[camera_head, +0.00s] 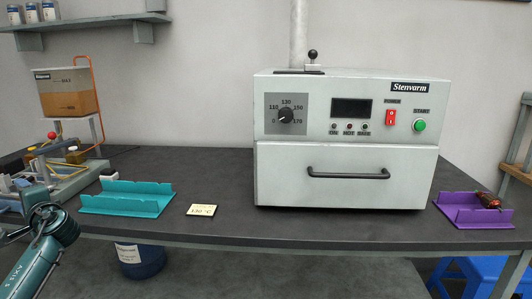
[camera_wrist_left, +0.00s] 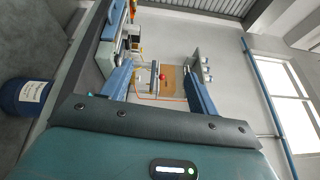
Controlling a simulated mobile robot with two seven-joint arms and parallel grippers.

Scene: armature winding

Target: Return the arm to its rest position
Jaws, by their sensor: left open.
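My left arm (camera_head: 42,240) shows at the lower left of the head view, in front of the bench's left end. In the left wrist view my left gripper (camera_wrist_left: 158,82) has its two blue fingers spread apart with nothing between them. My right arm and gripper are not in view.
A white oven (camera_head: 345,140) with its drawer shut stands on the dark bench (camera_head: 300,228). A teal tray (camera_head: 126,204) is empty. A purple tray (camera_head: 470,218) holds an armature (camera_head: 488,200). A winding machine (camera_head: 60,175) and a small card (camera_head: 201,210) are at left.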

